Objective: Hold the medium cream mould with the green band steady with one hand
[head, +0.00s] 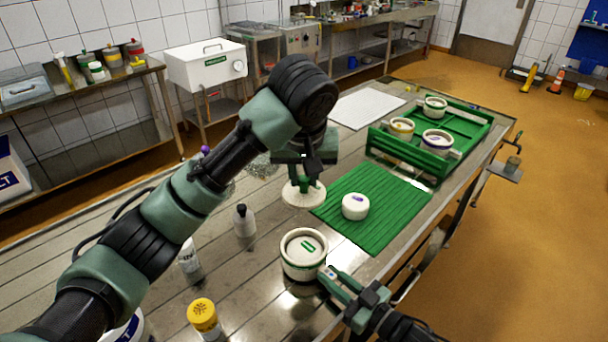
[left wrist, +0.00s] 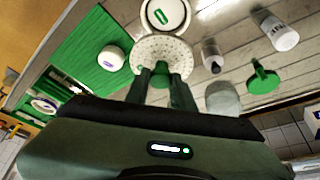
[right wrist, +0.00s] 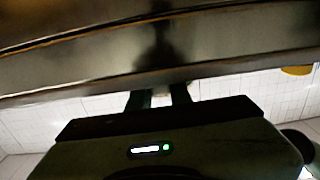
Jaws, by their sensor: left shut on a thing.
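The medium cream mould with the green band (head: 290,268) stands upright on the steel table; a pale round top with a green mark shows inside its rim. It also shows at the top of the left wrist view (left wrist: 184,14). My left gripper (head: 304,180) is shut on the green knob of a white perforated disc (head: 303,198), which also shows in the left wrist view (left wrist: 160,48). The disc is behind the mould, apart from it. My right gripper (head: 327,278) is open at the mould's lower right side. I cannot tell whether it touches. The right wrist view shows mostly dark table edge.
A white cheese with a purple mark (head: 355,207) sits on the green mat (head: 385,232). A green tray (head: 471,133) with several moulds is further back. Bottles (head: 244,226) and a yellow-capped jar (head: 203,316) stand left of the mould.

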